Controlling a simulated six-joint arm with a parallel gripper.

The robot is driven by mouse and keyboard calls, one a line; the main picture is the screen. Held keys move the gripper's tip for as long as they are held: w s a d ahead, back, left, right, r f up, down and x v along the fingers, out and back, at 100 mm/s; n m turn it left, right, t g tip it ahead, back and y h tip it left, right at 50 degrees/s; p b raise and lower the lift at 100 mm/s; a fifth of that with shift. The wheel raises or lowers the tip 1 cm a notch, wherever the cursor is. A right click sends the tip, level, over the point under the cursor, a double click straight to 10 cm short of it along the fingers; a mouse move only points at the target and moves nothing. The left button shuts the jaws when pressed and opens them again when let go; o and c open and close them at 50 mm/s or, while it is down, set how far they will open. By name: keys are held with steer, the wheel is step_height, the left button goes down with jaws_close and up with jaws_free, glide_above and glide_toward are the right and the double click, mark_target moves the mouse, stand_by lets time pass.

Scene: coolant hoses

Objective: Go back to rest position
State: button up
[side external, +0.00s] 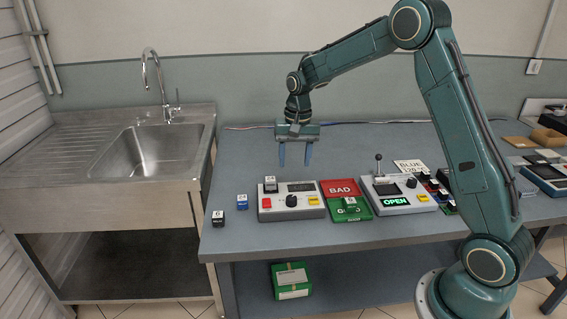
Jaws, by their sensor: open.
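My gripper (295,157) hangs over the back half of the blue-grey table (345,150), fingers pointing down. Its two blue fingers are apart with nothing between them. It is above and behind a light grey device (292,206) with a red button, a dark knob and a yellow button. A dark block (270,185) with a white top sits on that device's left end. My arm reaches in from the right and hides part of the table there.
A red BAD pad (341,187) adjoins a green pad (351,213) bearing a small block. Right of them, a device with a lever shows OPEN (396,202). Blue (242,202) and black (218,218) blocks lie front left. A sink (160,155) stands left. The back-middle table is clear.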

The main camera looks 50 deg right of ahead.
steer(key=shift+r, duration=0.65)
steer(key=shift+s, duration=0.1)
steer(key=s+a+r+n+t, duration=0.2)
steer(key=s+a+r+n, duration=0.35)
steer(key=s+r, duration=0.75)
steer(key=s+a+n+t, duration=0.1)
steer(key=s+a, duration=0.2)
steer(key=s, duration=0.5)
steer(key=s+a+n+t, duration=0.2)
steer(key=s+a, duration=0.1)
steer(key=s, duration=0.6)
steer(key=shift+f, duration=0.15)
steer(key=shift+n, duration=0.25)
